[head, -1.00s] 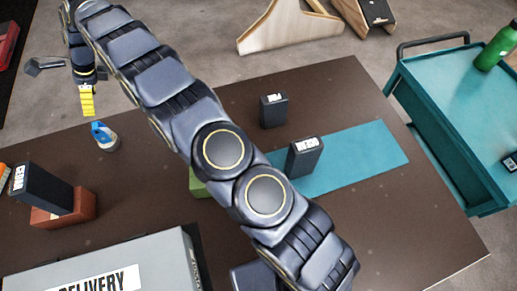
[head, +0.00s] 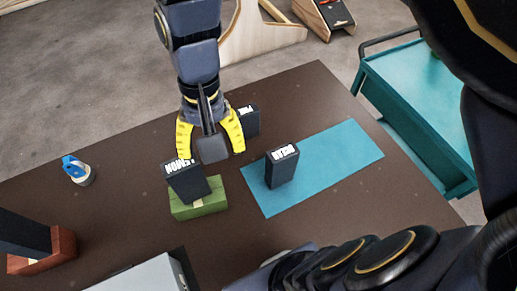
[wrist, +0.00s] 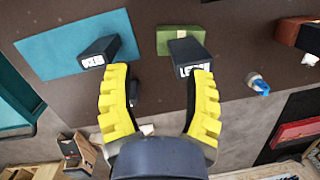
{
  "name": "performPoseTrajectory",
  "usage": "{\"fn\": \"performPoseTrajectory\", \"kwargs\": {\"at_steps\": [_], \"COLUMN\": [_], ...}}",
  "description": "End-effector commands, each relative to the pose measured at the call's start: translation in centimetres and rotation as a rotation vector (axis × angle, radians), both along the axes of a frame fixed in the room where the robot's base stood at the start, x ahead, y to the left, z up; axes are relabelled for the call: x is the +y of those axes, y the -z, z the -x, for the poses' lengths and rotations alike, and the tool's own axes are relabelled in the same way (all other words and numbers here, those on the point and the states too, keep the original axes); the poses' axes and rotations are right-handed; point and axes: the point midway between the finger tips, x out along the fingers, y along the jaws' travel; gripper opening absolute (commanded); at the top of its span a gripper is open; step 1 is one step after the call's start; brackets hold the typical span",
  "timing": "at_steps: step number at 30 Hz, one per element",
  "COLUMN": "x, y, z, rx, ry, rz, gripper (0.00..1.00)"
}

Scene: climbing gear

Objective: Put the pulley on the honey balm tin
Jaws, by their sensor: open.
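A small blue and white item (head: 78,171), which looks like the pulley, stands at the table's left side; it also shows in the wrist view (wrist: 258,84). Several dark upright tins have labels that are hard to read, so I cannot tell which is honey. One dark tin (head: 188,183) stands on a green block (head: 200,206). Another tin (head: 282,168) stands on the teal mat (head: 340,165). A third tin (head: 247,121) is partly behind my gripper (head: 210,152). My gripper is open and empty, with yellow fingers pointing down just behind the green-block tin. The wrist view shows the gripper too (wrist: 160,76).
Another dark tin (head: 22,231) stands on a red-brown block (head: 45,255) at the left. A grey box (head: 140,275) lies at the front edge. A teal cart (head: 415,110) stands beyond the table's right side. The brown tabletop between the pulley and green block is clear.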

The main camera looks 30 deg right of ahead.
Motion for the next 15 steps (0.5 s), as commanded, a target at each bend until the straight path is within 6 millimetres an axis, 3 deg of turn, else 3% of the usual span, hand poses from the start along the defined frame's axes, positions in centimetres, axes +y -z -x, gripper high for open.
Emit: {"fn": "performPoseTrajectory", "kwargs": {"at_steps": [1,3,6,10,15], "x": [-1.2,-2.5,-3.6,-4.3,-4.5], "y": [-0.6,-0.3,0.4,1.1,1.2], "z": [2.2,4.9,7.8,9.9,10.4], "rx": [-0.031,-0.029,-0.015,0.005,0.009], "ry": [-0.056,-0.132,-0.218,-0.280,-0.298], "rz": [0.018,0.035,0.043,0.045,0.045], "gripper": [0.53,0.53,0.53,0.53,0.53]}}
